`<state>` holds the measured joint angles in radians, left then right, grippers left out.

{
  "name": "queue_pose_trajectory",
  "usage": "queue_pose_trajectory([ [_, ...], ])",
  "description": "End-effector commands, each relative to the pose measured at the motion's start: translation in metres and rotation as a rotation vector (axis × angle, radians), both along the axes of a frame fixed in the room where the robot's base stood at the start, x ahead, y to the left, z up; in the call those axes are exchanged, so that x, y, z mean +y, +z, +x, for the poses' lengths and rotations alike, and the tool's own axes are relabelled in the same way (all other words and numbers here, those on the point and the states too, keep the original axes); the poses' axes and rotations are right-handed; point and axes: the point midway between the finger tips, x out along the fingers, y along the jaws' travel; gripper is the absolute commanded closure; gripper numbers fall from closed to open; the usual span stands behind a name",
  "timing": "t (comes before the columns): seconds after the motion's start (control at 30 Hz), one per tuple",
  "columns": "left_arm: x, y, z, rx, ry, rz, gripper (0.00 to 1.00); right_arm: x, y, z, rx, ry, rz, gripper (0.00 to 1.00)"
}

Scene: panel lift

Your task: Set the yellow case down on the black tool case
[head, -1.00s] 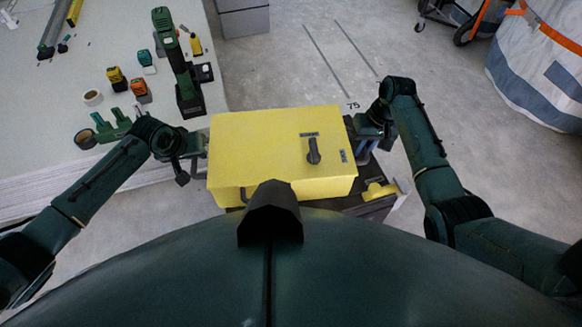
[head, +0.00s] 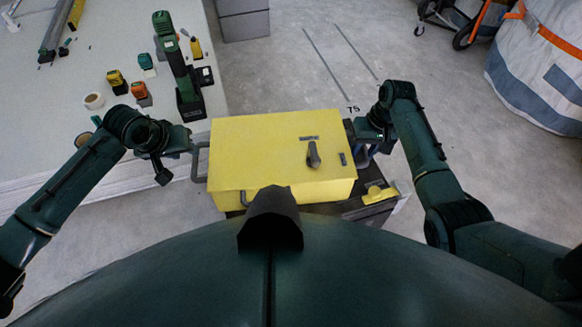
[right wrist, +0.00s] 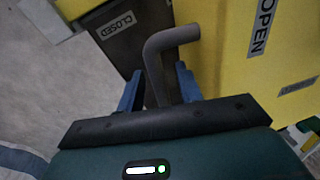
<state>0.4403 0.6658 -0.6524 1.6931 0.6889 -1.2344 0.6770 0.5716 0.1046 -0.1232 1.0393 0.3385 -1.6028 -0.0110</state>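The yellow case (head: 260,150) is over the black tool case (head: 352,207) in the head view and hides most of it; contact between them is hidden. The yellow case also fills the right of the right wrist view (right wrist: 220,60), beside the black tool case (right wrist: 130,45). My left gripper (head: 190,140) is by the case's left handle (head: 203,162), most of which now shows bare; its fingers are not clear. My right gripper (right wrist: 158,90) is open, with its blue fingers on both sides of the grey right handle (right wrist: 168,40) and gaps beside it.
A pale table (head: 50,120) at the left holds a green drill (head: 178,65), a tape roll (head: 93,100) and several small tools. Grey blocks (head: 243,18) stand at the back. The floor between is clear.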

Motion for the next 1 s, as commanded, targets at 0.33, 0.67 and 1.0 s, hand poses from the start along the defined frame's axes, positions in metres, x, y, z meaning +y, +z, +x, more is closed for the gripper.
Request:
queue_pose_trajectory([
  [0.33, 0.007, 0.042, -0.018, 0.000, -0.001, 0.000, 0.64, 0.000, 0.001, 0.000, 0.000, 0.000, 0.000, 0.64],
  [0.67, 0.007, 0.044, -0.020, 0.002, 0.000, 0.000, 0.64, -0.010, 0.049, 0.002, -0.005, -0.001, -0.001, 0.64],
  [1.0, 0.007, 0.044, -0.019, 0.001, 0.000, 0.000, 0.64, -0.020, 0.108, 0.002, -0.003, -0.001, 0.000, 0.64],
])
